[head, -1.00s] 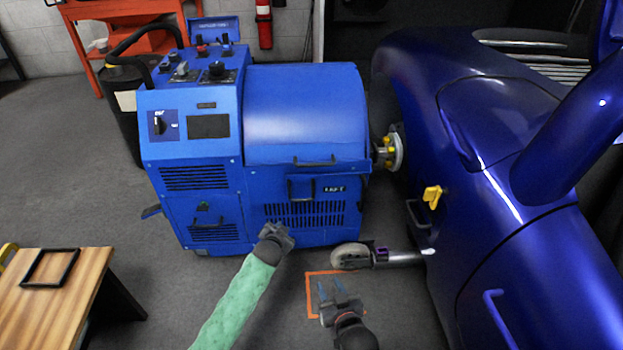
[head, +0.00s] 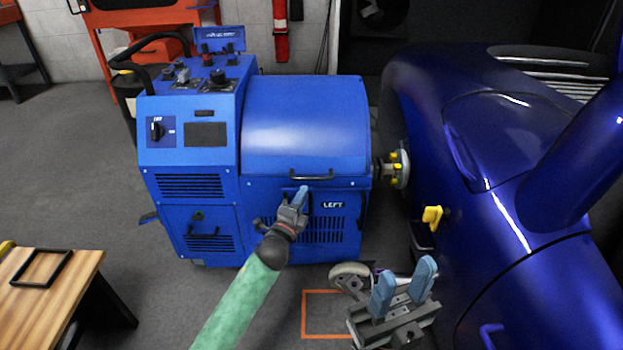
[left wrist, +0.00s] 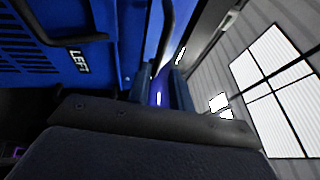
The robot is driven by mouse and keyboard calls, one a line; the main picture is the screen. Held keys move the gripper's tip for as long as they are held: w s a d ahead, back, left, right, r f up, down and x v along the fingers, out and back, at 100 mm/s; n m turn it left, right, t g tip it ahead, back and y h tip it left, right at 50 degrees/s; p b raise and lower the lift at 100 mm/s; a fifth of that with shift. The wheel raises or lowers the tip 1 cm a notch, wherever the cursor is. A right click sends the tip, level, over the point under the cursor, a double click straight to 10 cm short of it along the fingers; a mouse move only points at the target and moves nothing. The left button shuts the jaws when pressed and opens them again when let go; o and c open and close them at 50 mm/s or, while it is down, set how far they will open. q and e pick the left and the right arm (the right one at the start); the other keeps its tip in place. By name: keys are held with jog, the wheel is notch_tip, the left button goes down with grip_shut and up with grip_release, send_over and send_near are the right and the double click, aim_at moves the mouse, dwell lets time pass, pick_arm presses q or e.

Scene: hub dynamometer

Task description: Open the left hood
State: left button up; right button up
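The left hood (head: 305,122) is the curved blue cover on top of the blue dynamometer cabinet, and it is down. Its dark bar handle (head: 318,176) runs along the front lower edge; in the left wrist view a dark bar, apparently this handle (left wrist: 166,30), reaches toward the fingertips. My left gripper (head: 301,197) is in front of the cabinet just below the handle, its fingers pointing up. In the left wrist view its two fingers (left wrist: 161,86) stand apart with a gap between; contact with the bar cannot be told. My right gripper (head: 403,287) is open and empty, low beside the car.
A white "LEFT" label (head: 333,205) and a lower dark handle are on the cabinet front. The glossy blue car (head: 500,190) stands at the right, with a yellow part (head: 432,215) on its side. A wooden table (head: 45,300) is at the lower left.

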aim_at(312, 178)
pick_arm(q)
jog(key=shift+b+x, duration=0.55)
jog(key=shift+x, duration=3.35)
grip_shut()
